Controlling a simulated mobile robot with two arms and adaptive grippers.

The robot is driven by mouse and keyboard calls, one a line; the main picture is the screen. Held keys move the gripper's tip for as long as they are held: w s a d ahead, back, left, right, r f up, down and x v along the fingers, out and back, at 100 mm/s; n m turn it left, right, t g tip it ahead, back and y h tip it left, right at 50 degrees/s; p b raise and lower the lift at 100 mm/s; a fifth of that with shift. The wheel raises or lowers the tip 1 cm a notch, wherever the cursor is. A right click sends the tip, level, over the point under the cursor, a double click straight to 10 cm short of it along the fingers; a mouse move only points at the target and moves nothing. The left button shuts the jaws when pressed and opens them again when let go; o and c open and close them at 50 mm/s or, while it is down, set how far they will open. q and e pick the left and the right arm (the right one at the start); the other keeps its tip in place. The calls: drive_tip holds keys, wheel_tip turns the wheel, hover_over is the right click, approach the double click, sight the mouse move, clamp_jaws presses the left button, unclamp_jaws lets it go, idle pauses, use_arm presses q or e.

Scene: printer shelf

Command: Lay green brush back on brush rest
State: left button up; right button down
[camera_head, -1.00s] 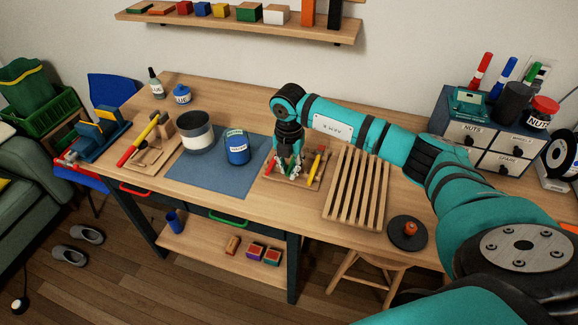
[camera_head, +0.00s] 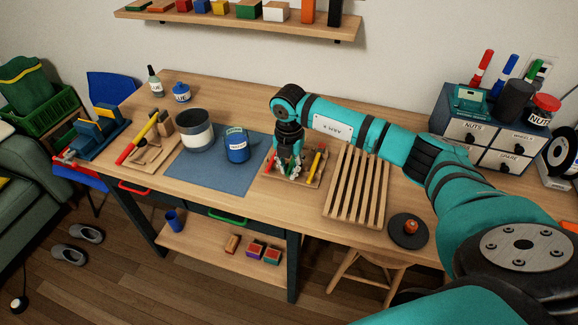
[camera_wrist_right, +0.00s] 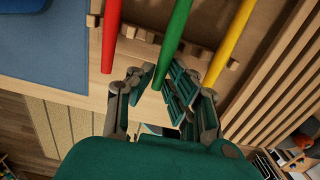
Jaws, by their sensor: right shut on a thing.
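The green brush (camera_wrist_right: 176,40) shows its handle in the right wrist view, between a red handle (camera_wrist_right: 110,35) and a yellow handle (camera_wrist_right: 231,40). My right gripper (camera_wrist_right: 163,86) is shut on the green handle near its lower end. The handle passes over the notched wooden rail of the brush rest (camera_wrist_right: 201,54); I cannot tell if it touches. In the head view my right gripper (camera_head: 288,169) points down over the brush rest (camera_head: 291,184) and hides most of the green brush. The yellow brush (camera_head: 316,164) lies on the rest. My left gripper is not in view.
A slatted wooden rack (camera_head: 357,190) stands close right of the rest. A blue mat (camera_head: 215,175) with a blue labelled can (camera_head: 237,146) and a dark-and-white pot (camera_head: 197,132) lies to the left. A drawer box (camera_head: 486,135) stands at right.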

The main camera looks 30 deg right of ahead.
drive_tip(key=shift+f, duration=0.25)
idle(0.3)
drive_tip(key=shift+f+b, duration=0.3)
drive_tip(key=shift+b, duration=0.15)
drive_tip(key=shift+s+a+f, duration=0.1)
drive_tip(key=shift+s+f, duration=0.05)
idle(0.4)
drive_tip(key=c, duration=1.2)
unclamp_jaws()
drive_tip(key=shift+r+p, duration=2.45)
drive_tip(key=shift+r, duration=1.15)
